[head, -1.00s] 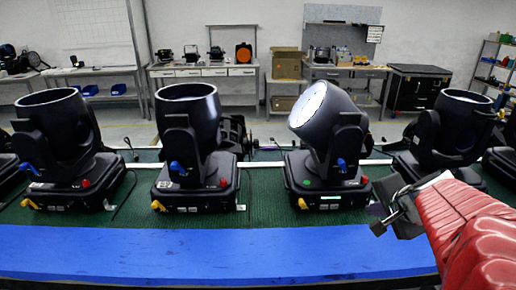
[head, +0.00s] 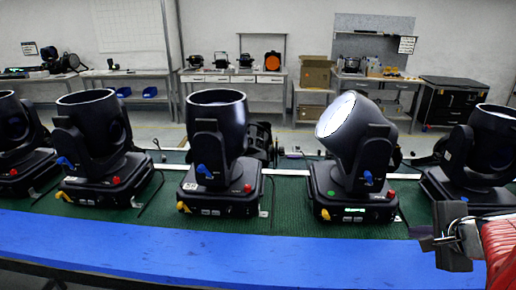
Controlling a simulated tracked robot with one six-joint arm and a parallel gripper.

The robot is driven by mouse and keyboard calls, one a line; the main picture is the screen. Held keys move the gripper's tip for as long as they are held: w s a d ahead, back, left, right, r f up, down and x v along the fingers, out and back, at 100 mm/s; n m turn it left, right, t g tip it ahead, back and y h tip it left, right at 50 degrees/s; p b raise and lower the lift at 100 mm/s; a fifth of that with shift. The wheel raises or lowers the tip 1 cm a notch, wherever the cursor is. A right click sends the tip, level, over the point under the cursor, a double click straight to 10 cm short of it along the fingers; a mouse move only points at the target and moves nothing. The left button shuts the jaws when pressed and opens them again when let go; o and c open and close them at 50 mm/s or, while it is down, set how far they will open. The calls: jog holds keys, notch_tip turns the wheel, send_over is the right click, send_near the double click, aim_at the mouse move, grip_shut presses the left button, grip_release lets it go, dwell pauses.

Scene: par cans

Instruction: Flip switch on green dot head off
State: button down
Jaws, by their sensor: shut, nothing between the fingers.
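The green dot head (head: 365,150) is a black moving light on the green-topped bench. Its barrel tilts to the left and its lens (head: 335,115) glows white. A small green dot (head: 331,193) is on its base, with a lit display (head: 354,210) on the front face. A red part (head: 391,193), a blue lever (head: 368,178) and a yellow plug (head: 325,214) show on it. Which part is the switch I cannot tell. My gripper (head: 428,238) is shut and empty, to the right of the head's base and apart from it in the picture.
Similar unlit heads stand on both sides, one on the left (head: 214,150) and one on the right (head: 485,150). A blue strip (head: 200,250) runs along the bench's front edge. Work tables and a black cabinet (head: 454,100) stand behind. Green bench surface shows between the heads.

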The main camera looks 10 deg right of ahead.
aim_at(389, 218)
jog(key=x, duration=0.9)
jog(key=shift+a, duration=0.1)
jog(key=w, duration=0.1)
jog(key=w+d, duration=0.1)
jog(key=shift+w+f, duration=0.3)
jog(key=shift+w, duration=0.05)
jog(key=shift+w+d, duration=0.15)
jog(key=shift+w, duration=0.45)
jog(key=shift+f, duration=0.1)
jog(key=shift+w+f, duration=0.1)
jog(key=shift+w, duration=0.05)
jog(key=shift+r, duration=0.85)
